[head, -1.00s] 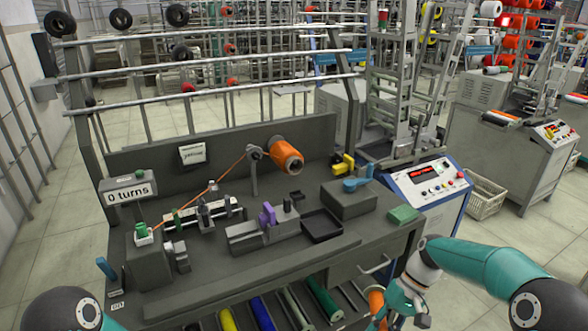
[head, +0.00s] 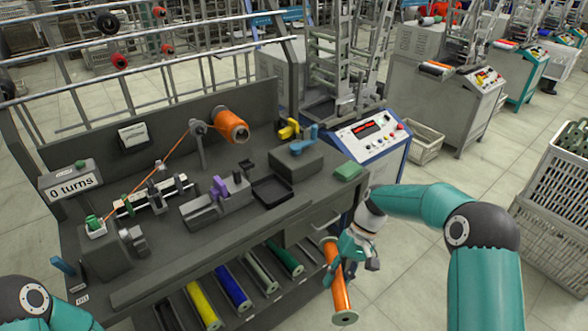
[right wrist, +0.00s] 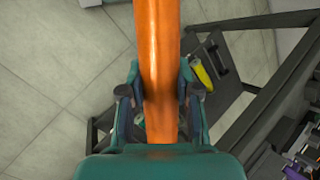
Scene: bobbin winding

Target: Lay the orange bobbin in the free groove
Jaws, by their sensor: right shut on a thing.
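The orange bobbin (head: 338,283), a long tube with flanged ends, is in my right gripper (head: 350,252), beside the front right of the bench. It hangs steeply tilted over the floor, clear of the rack. In the right wrist view the orange tube (right wrist: 158,70) runs between the two fingers (right wrist: 157,100), which are shut on it. The rack (head: 250,303) under the bench top holds yellow (head: 202,306), blue (head: 233,287), pale green (head: 260,271) and dark green (head: 285,257) bobbins. A gap (head: 309,250) shows right of the dark green one. My left gripper is out of view.
The bench top carries a winder with an orange spool (head: 230,125), a purple-topped clamp (head: 219,188), a black tray (head: 272,191) and a green block (head: 348,172).

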